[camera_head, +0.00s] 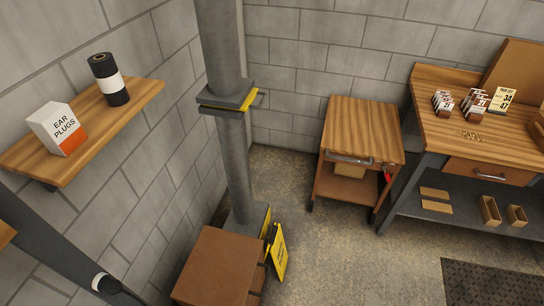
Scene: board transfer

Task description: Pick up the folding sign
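The yellow folding sign (279,252) stands on the floor at the lower middle of the head view. It is by the base of a grey column and close to the right side of a brown cabinet. It is seen at a steep angle, with dark print on its face too small to read. Its lower left part is partly hidden by the cabinet. Neither of my grippers shows in this view.
The brown cabinet (215,268) and grey column (237,165) stand left of the sign. A wooden cart (362,130) and a workbench (440,128) stand at the back right. A wall shelf (130,112) is at left. The floor (345,255) right of the sign is clear.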

